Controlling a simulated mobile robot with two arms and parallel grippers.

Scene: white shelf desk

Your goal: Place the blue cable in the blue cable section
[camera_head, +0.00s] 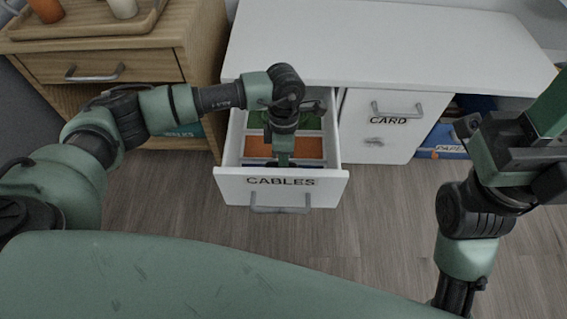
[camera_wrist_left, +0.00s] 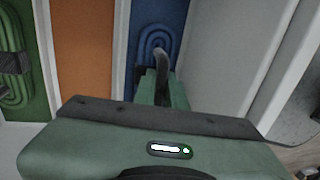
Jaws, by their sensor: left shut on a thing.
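The open drawer labelled CABLES (camera_head: 232,180) has green, orange and blue sections side by side. My left gripper (camera_head: 283,162) reaches down into its front part. In the left wrist view, the blue cable (camera_wrist_left: 153,38) is a coiled loop against the blue section (camera_wrist_left: 172,12). My left gripper (camera_wrist_left: 161,82) is shut on the blue cable, at a dark curved piece between the fingers. The fingers hide the coil's lower part, and I cannot tell whether it touches the section floor. My right gripper is at the right edge, its fingertips not clearly seen.
The green section holds a green cable (camera_wrist_left: 14,75); the orange section (camera_wrist_left: 82,45) looks empty. White dividers separate the sections. The closed CARD compartment (camera_head: 393,140) is right of the drawer, and a wooden cabinet (camera_head: 120,65) with a tray is at left.

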